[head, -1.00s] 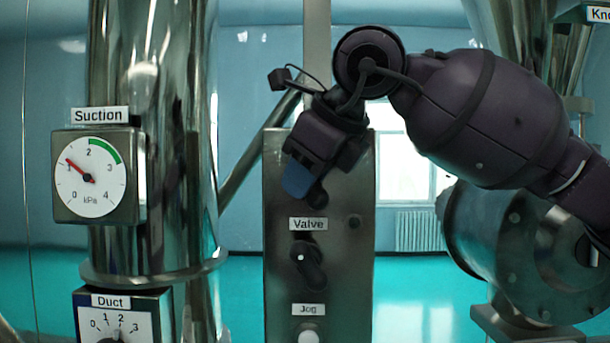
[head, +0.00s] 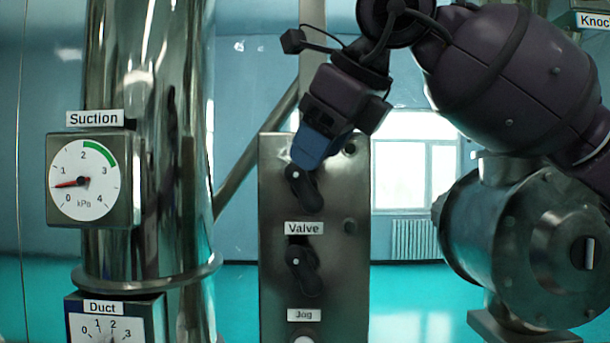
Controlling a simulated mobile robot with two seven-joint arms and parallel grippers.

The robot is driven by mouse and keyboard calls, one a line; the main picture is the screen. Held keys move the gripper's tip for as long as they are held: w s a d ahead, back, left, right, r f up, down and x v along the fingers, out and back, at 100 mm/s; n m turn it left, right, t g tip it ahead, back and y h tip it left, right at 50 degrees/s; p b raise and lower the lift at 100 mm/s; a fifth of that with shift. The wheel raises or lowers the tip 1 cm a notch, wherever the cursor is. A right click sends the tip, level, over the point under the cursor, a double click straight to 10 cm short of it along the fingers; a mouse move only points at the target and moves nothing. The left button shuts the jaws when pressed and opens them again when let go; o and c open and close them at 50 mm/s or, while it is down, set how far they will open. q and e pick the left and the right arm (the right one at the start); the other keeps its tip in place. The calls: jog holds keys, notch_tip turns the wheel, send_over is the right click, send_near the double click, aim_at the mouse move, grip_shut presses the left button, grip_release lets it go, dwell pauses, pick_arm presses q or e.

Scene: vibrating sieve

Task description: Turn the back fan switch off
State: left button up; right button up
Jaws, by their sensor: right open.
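A grey metal control panel (head: 350,260) stands in the middle. A black rotary switch (head: 307,192) sits near its top, above the "Valve" label, with its lever slanting down to the right and a white dot at its upper left. No "Fan" label shows; any label above this switch is hidden behind my right gripper. My right gripper (head: 310,155) is open, with its blue fingertips at the top of this switch; I cannot tell whether they touch it. My left gripper is not in view.
Below are the valve switch (head: 304,270), slanted the same way, and the white jog button (head: 306,340). The suction gauge (head: 83,181) on the left reads about 0.5 kPa. A duct dial (head: 110,328) sits below it. A round metal housing (head: 520,245) stands right of the panel.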

jog(key=shift+v, duration=2.5)
